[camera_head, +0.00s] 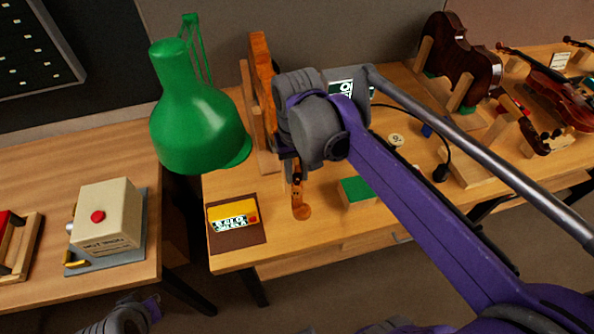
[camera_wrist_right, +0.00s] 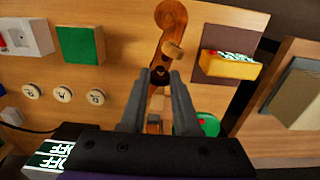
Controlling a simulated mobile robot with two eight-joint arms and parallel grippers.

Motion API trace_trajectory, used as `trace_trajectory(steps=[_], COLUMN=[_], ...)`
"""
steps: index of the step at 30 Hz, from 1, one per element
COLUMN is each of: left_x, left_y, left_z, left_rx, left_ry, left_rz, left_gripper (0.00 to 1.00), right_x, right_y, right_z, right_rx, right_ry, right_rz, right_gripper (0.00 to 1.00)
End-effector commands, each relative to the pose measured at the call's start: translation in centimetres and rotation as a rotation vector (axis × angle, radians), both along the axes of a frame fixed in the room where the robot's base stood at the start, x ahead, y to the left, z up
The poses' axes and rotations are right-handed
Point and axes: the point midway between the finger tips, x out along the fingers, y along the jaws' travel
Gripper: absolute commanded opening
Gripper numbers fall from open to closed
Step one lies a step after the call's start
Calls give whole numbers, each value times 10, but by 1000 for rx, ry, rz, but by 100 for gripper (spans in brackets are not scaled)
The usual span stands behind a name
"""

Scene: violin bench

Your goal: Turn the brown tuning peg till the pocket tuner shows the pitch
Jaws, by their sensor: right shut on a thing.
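The violin's scroll and pegbox (camera_head: 300,195) point toward the bench's front edge. In the right wrist view the scroll (camera_wrist_right: 171,18) is at the top, with a light tan knob (camera_wrist_right: 173,50) on its side. My right gripper (camera_wrist_right: 159,76) is at the pegbox, its two fingers shut on a small dark piece, the brown tuning peg (camera_wrist_right: 160,71), mostly hidden between the fingertips. The pocket tuner (camera_head: 232,212) is yellow with a lit screen, on a brown mat; its reading is too small to tell. It also shows in the wrist view (camera_wrist_right: 230,68).
A green lamp (camera_head: 195,120) stands left of my right arm. A green-topped block (camera_head: 356,190) sits right of the scroll. Round labelled discs (camera_wrist_right: 64,93) lie on the bench. Violins (camera_head: 462,58) rest at the back right. A cream box (camera_head: 105,215) stands on the left table.

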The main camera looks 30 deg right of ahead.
Motion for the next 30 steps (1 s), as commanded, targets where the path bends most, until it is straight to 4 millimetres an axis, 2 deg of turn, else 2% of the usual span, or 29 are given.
trace_trajectory(steps=[8,17,18,22,30], left_x=[-1,-1,-1,-1,-1], left_y=[0,0,0,0,0], left_z=[-1,-1,-1,-1,-1], left_rx=[0,0,0,0,0], left_ry=[1,1,1,1,1], left_rz=[0,0,0,0,0], left_gripper=[0,0,0,0,0], right_x=[0,0,0,0,0], right_y=[0,0,0,0,0], right_z=[0,0,0,0,0], right_rx=[0,0,0,0,0], right_ry=[1,1,1,0,0], right_rz=[177,193,193,192,192], right_gripper=[0,0,35,59,60])
